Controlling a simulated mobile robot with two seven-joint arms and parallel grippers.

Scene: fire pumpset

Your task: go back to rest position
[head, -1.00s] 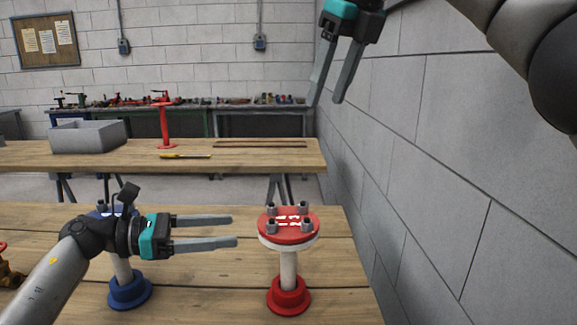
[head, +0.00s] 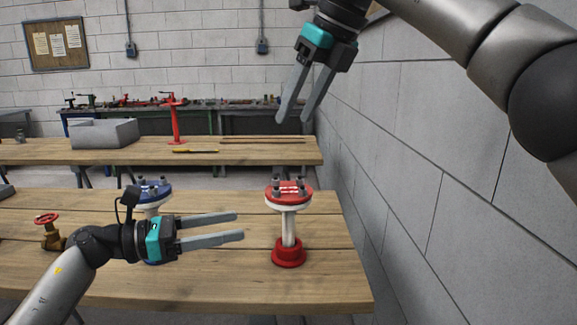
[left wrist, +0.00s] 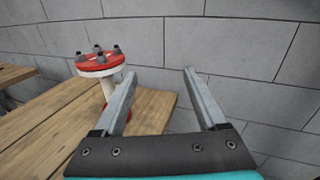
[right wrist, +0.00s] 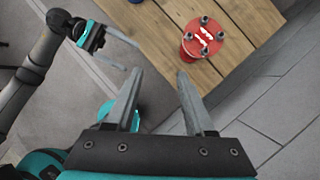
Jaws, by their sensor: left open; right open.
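My left gripper (head: 240,226) is open and empty above the front part of the near table, left of the red flanged stand and apart from it. Its fingers point right. In the left wrist view its open fingers (left wrist: 158,92) show empty, with the red stand beyond at the left. My right gripper (head: 292,112) is open and empty, raised high at the upper right beside the block wall, fingers pointing down. In the right wrist view its fingers (right wrist: 158,88) are apart with nothing between them.
The red flanged stand (head: 289,222) and a blue one (head: 152,190), partly hidden by my left gripper, stand on the near table (head: 230,285). A valve with a red wheel (head: 48,228) is at left. A grey bin (head: 104,134) sits on the far table. The block wall (head: 430,190) is close at right.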

